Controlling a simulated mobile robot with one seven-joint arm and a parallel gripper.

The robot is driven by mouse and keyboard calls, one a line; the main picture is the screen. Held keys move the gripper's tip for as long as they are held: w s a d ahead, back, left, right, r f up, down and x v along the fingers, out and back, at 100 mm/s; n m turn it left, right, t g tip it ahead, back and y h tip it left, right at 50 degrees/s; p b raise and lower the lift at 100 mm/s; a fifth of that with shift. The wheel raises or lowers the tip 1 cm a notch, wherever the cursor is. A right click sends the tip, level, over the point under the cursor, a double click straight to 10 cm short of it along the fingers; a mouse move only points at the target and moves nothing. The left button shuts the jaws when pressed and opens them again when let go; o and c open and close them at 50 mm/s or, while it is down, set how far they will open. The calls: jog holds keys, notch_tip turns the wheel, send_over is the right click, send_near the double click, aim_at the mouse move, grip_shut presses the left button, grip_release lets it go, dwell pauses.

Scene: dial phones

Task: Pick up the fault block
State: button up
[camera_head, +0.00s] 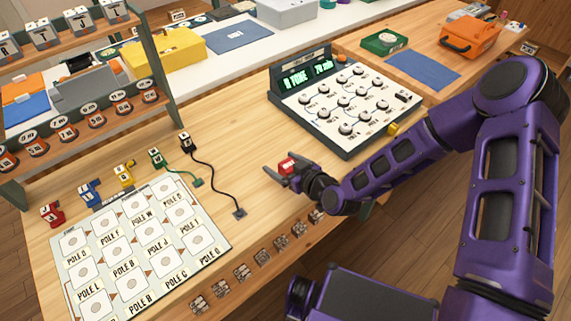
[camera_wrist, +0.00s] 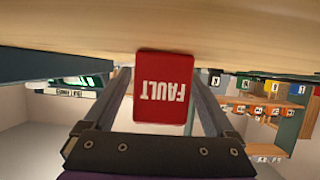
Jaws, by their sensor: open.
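The fault block (camera_head: 287,165) is small and red and shows at my gripper (camera_head: 279,171), low over the front part of the wooden table. In the wrist view the fault block (camera_wrist: 164,88) shows a red face with white "FAULT" lettering upside down. The fingers of my gripper (camera_wrist: 163,75) are open, one on each side of the block. A gap shows beside the block on both sides, wider on the right. Whether the block rests on the table is hard to tell.
A dial panel (camera_head: 345,105) with a green display stands behind my gripper. A white board (camera_head: 150,240) with pole labels lies at front left, with small coloured plugs (camera_head: 122,175) behind it. Small metal pieces (camera_head: 262,257) line the table's front edge. The wood around the gripper is mostly clear.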

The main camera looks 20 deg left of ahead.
jog(key=shift+a, duration=0.1)
grip_shut()
dwell(0.5)
notch_tip(320, 180, up, 10)
jog(key=shift+p, duration=0.45)
